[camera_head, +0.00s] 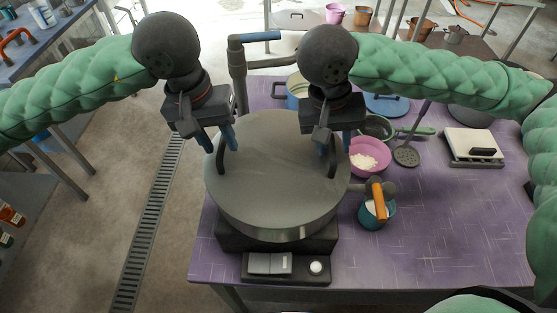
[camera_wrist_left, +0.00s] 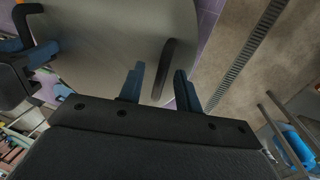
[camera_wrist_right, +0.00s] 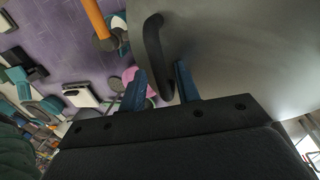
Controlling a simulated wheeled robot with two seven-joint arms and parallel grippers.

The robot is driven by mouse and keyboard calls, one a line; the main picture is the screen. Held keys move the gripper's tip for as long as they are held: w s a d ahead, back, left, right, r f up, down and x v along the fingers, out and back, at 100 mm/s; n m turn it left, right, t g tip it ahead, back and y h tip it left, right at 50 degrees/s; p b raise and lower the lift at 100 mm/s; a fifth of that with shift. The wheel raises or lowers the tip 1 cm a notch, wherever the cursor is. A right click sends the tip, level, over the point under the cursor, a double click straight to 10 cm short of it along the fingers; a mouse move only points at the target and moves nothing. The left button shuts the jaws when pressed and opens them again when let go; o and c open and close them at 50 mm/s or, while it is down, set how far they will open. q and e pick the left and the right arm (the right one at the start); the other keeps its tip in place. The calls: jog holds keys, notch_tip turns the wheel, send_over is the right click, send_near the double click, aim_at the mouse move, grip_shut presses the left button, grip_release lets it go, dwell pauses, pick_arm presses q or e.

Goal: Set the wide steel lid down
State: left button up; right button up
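The wide steel lid (camera_head: 275,180) is a large grey disc with two dark upright handles, above a dark cooker at the left of the purple table. It looks level; what is directly beneath it is hidden. My left gripper (camera_head: 223,142) is at the left handle (camera_wrist_left: 168,68); its blue fingers (camera_wrist_left: 160,82) stand apart on both sides of it with a visible gap. My right gripper (camera_head: 328,142) is at the right handle (camera_wrist_right: 153,45); its fingers (camera_wrist_right: 160,85) also stand apart around it.
The purple table (camera_head: 450,225) has free room at the front right. A pink bowl (camera_head: 369,158) with white contents and a teal cup (camera_head: 376,213) with an orange-handled tool stand right of the lid. A white scale (camera_head: 474,145) is farther right. The cooker's front panel (camera_head: 283,267) shows below the lid.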

pick_arm(q)
notch_tip(320, 180, up, 9)
jog(key=a, duration=0.1)
jog(key=shift+w+a, duration=0.15)
jog(key=shift+a, duration=0.2)
pick_arm(e)
notch_tip(320, 180, up, 12)
jog(key=a, duration=0.2)
jog(key=shift+w+a+f, duration=0.15)
jog(key=shift+w, duration=0.05)
pick_arm(q)
jog(key=shift+f, duration=0.15)
dwell(0.5)
